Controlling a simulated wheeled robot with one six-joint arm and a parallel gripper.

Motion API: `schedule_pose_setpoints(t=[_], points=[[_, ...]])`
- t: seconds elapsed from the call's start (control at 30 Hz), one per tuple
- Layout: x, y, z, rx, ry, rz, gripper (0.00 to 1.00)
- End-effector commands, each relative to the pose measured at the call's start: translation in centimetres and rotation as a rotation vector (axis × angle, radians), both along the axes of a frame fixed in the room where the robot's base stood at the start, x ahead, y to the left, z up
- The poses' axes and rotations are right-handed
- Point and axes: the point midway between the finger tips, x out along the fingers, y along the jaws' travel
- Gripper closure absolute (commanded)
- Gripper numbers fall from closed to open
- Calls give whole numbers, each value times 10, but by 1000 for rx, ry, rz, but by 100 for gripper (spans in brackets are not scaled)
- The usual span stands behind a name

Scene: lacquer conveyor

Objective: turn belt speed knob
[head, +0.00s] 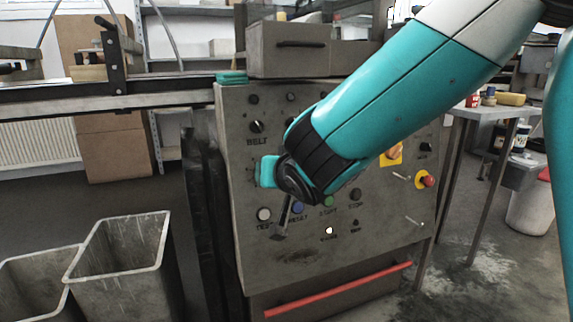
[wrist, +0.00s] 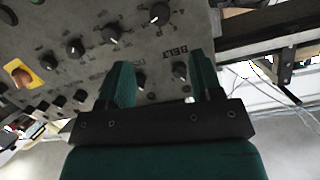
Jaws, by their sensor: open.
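The grey control panel (head: 250,240) faces me, and it also shows upside down in the wrist view (wrist: 120,60). The belt speed knob (head: 256,127) is a small dark knob above the label BELT at the panel's upper left. My gripper (head: 266,171) is in front of the panel, below and slightly right of that knob. In the wrist view my gripper (wrist: 161,68) has two teal fingers spread apart with nothing held. A dark round control (wrist: 140,80) shows between them beside a label. I cannot tell whether it is the belt knob or whether a finger touches it.
Other dark knobs (wrist: 111,33) line the panel. A yellow-backed switch (head: 391,155) and a red knob (head: 428,181) are at its right. My arm covers its middle. A conveyor (head: 130,95) runs off left. Grey bins (head: 125,260) stand at lower left, and a side table (head: 490,112) at right.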

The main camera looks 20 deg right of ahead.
Motion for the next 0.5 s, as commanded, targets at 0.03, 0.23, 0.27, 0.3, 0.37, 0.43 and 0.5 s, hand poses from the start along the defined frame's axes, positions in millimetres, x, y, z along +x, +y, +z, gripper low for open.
schedule_pose_setpoints(t=[0.03, 0.23, 0.27, 0.3, 0.37, 0.43, 0.5], points=[[-12, 2, 8, 1, 0, 4, 41], [-43, 2, 18, 1, 0, 3, 41], [-46, 2, 19, -1, 1, 2, 41], [-49, 2, 20, 0, 1, 1, 41], [-53, 2, 21, 0, 1, 1, 41], [-55, 1, 22, 0, 1, 0, 41], [-56, 1, 22, 0, 1, -1, 41]])
